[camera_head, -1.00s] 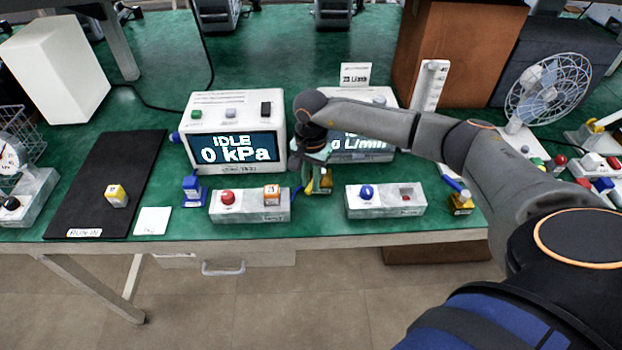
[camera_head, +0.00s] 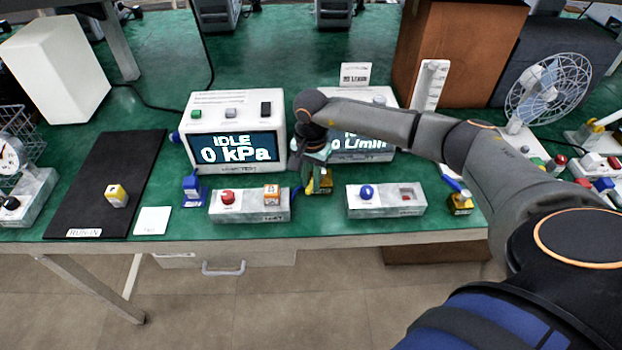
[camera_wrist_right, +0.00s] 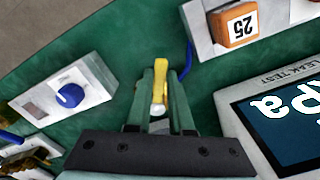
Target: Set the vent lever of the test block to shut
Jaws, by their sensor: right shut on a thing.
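The test block (camera_head: 250,208) is a grey block at the table's front, below the IDLE 0 kPa tester (camera_head: 235,130). It carries a red knob (camera_head: 228,197) and an orange cube-like piece (camera_head: 272,195), which reads 25 in the wrist view (camera_wrist_right: 236,25). A blue lever-like piece (camera_head: 296,190) shows by the block's right end; it also shows in the wrist view (camera_wrist_right: 187,62). My right gripper (camera_head: 316,178) reaches down just right of the block. In the wrist view its fingers (camera_wrist_right: 159,92) are closed around a narrow yellow piece (camera_wrist_right: 160,72). Whether this is the vent lever I cannot tell.
A second grey block (camera_head: 385,205) with a blue knob (camera_head: 367,192) stands to the right. A yellow piece (camera_head: 460,204) stands beyond it. A blue holder (camera_head: 193,190), white card (camera_head: 152,221) and black mat (camera_head: 105,185) lie to the left. The table's front edge is close.

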